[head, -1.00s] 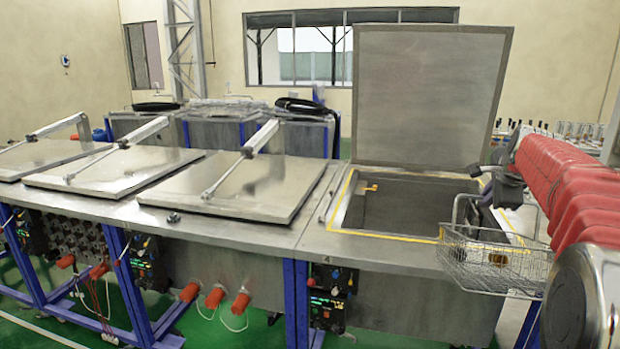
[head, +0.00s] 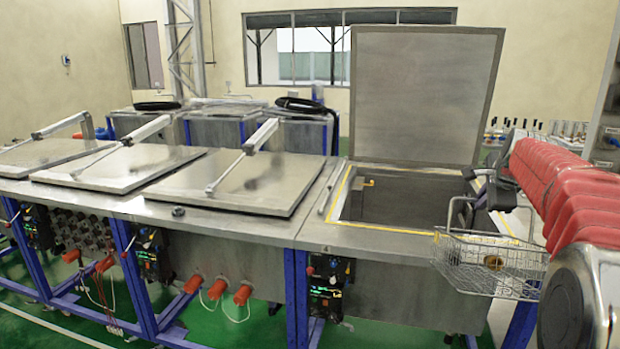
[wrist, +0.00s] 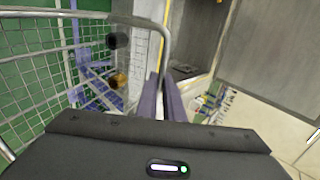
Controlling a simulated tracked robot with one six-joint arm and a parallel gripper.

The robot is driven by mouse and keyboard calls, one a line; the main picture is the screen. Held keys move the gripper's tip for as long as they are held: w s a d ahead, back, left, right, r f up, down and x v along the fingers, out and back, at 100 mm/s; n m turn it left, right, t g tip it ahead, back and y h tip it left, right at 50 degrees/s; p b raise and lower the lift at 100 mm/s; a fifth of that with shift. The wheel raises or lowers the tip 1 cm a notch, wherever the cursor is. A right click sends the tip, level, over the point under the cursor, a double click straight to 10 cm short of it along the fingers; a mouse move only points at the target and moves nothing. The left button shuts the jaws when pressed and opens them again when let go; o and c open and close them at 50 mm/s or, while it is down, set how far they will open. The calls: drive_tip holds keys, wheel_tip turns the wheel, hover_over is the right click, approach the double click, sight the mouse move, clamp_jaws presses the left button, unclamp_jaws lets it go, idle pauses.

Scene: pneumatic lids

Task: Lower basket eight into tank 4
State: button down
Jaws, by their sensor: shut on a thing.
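Tank 4 (head: 360,244) stands at the right end of the row, with a "4" on its front rim and a yellow line around its opening. Its square lid (head: 425,95) is raised upright behind the opening. My gripper (head: 484,188) is shut on the tall handle of a wire basket (head: 480,270); the fingers also show in the wrist view (wrist: 168,98). The basket hangs roughly upright by the tank's front right corner, overlapping the rim in the head view. A brass-coloured part and a dark piece show in or through the mesh. I see no number on the basket.
Three closed tanks with flat lids (head: 235,183) and lid arms stand to the left. Control boxes (head: 330,285) and orange plugs (head: 243,294) are on the front. More tanks (head: 215,130) stand behind. Green floor shows below.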

sight(450, 221)
drive_tip(key=shift+n+y, duration=0.3)
drive_tip(key=shift+n, duration=0.1)
drive_tip(key=a+f, duration=0.4)
drive_tip(key=a, duration=0.1)
drive_tip(key=a+f, duration=0.2)
drive_tip(key=f, duration=0.1)
drive_tip(key=shift+w+a, duration=0.35)
drive_tip(key=shift+w, duration=0.05)
drive_tip(key=s+a+f+n, duration=0.1)
drive_tip(key=s+a+f, duration=0.3)
drive_tip(key=a+f, duration=0.5)
drive_tip(key=s+a+f+n+y, duration=0.1)
drive_tip(key=s+a+f, duration=0.4)
drive_tip(key=a+f, duration=0.4)
drive_tip(key=shift+a+y, duration=0.3)
drive_tip(key=shift+a, duration=0.55)
drive_tip(key=shift+s+f, duration=0.1)
drive_tip(key=shift+f, duration=0.05)
